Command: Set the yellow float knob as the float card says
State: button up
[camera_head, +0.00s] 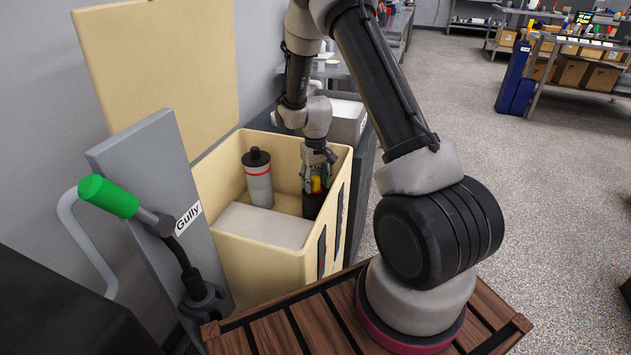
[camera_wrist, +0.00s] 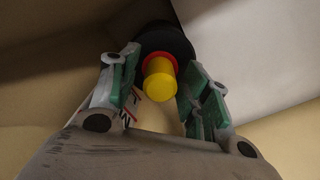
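The yellow float knob (camera_head: 316,185) sits on top of a dark cylinder (camera_head: 313,205) inside the open cream box. In the wrist view the knob (camera_wrist: 159,82) has a red collar at its far end, against the black body (camera_wrist: 163,40). My gripper (camera_head: 317,181) reaches down into the box over the knob. In the wrist view the green-padded fingers of my gripper (camera_wrist: 160,85) stand open on either side of the knob, with a gap visible on both sides. Small markings beside the left finger are mostly hidden. I cannot make out a float card or its text.
The cream box (camera_head: 245,258) has its lid (camera_head: 150,60) raised. A grey bottle with a black cap (camera_head: 258,180) and a pale block (camera_head: 262,226) are inside. A grey panel labelled "Gully" (camera_head: 150,165) and a green-handled lever (camera_head: 110,197) stand at left.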

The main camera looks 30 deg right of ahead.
aim_at(315, 177)
grip_shut()
jog(key=shift+r, duration=2.1)
jog(key=shift+o, duration=1)
grip_release()
jog(key=shift+f, duration=0.1)
notch_tip(315, 177, up, 12)
